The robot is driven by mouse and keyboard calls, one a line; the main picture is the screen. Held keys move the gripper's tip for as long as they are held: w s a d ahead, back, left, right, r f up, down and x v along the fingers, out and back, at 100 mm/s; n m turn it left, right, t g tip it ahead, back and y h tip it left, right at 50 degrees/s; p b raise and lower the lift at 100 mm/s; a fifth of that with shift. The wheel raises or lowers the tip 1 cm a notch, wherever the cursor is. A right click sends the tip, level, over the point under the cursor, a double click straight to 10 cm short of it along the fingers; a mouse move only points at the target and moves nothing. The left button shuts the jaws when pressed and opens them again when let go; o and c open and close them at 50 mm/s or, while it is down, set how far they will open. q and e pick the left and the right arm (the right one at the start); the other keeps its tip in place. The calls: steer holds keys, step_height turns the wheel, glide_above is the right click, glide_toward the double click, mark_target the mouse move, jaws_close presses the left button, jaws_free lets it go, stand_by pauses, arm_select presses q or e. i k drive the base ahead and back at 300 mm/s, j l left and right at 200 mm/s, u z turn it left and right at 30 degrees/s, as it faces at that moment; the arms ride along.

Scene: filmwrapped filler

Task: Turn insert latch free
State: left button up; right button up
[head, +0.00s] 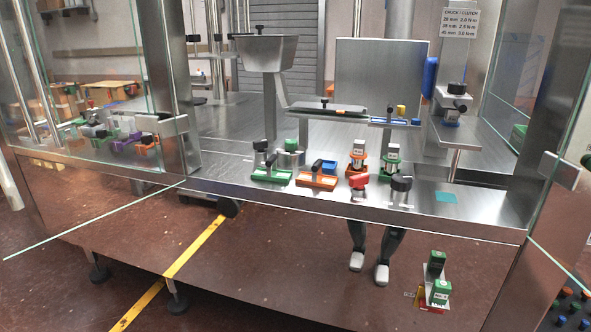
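No part is clearly marked as the insert latch, and I cannot tell which one it is. Along the front of the steel deck sit a green block with a dark handle (271,174) and an orange block with a black handle (316,181). To their right are a red-topped knob (358,183) and a black-topped knob (401,186). Neither of my grippers is recognisable in the head view.
A steel hopper (265,50) and an upright plate (378,72) stand behind. Glass panels flank the deck.

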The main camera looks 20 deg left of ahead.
mark_target(400, 111)
steer(key=i+j, duration=0.3)
steer(key=j, duration=0.2)
steer(key=i+j, duration=0.65)
steer(key=j, duration=0.3)
steer(key=i+l+z, duration=0.15)
steer(key=z, duration=1.35)
